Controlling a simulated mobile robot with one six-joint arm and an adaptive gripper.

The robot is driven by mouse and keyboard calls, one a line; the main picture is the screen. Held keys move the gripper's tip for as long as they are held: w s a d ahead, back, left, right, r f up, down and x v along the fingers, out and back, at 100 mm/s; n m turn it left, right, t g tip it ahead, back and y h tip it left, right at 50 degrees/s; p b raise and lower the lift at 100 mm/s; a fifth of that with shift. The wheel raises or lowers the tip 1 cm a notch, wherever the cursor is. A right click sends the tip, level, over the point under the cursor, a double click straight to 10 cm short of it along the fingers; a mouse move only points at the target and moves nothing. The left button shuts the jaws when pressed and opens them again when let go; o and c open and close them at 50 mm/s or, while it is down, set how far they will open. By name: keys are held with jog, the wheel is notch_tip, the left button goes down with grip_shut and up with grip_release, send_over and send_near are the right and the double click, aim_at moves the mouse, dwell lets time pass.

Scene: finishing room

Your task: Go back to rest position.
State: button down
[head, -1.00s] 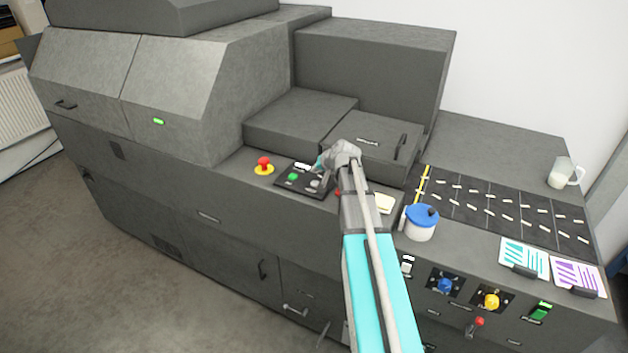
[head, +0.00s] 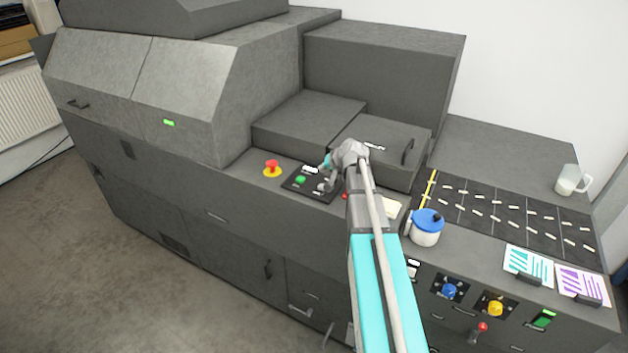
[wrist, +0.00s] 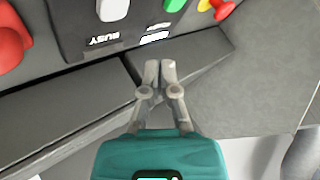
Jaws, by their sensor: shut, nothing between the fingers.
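My gripper (wrist: 158,72) is shut and empty in the wrist view, its two grey fingertips together just short of the edge of a black control panel (wrist: 75,25). In the head view my gripper (head: 328,180) hangs over the right part of the same panel (head: 298,186), partly hidden by my wrist. The panel carries a green button (head: 300,180), which also shows in the wrist view (wrist: 175,4), and a white button (wrist: 112,9). A label reading BUSY is by the white button. I cannot tell the height of the fingers above the panel.
A red emergency knob on a yellow base (head: 272,168) stands left of the panel. A raised grey cover (head: 385,150) lies behind my arm. The left floor is clear.

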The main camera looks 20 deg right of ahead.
jog(key=s+a+f+n+g+h+b, duration=0.1)
jog(key=s+a+f+n+g+b, duration=0.1)
jog(key=s+a, duration=0.9)
jog(key=s+a+f+n+g+h+b, duration=0.1)
jog(key=s+a+f+n+g+b, duration=0.1)
jog(key=s+a+f+n+g, duration=0.2)
jog(key=s+a+f+g, duration=0.3)
jog(key=s+a, duration=0.5)
jog(key=s, duration=0.2)
jog(key=shift+s+a+f, duration=0.15)
jog(key=shift+s+f, duration=0.05)
jog(key=shift+f, duration=0.05)
jog(key=shift+a, duration=0.1)
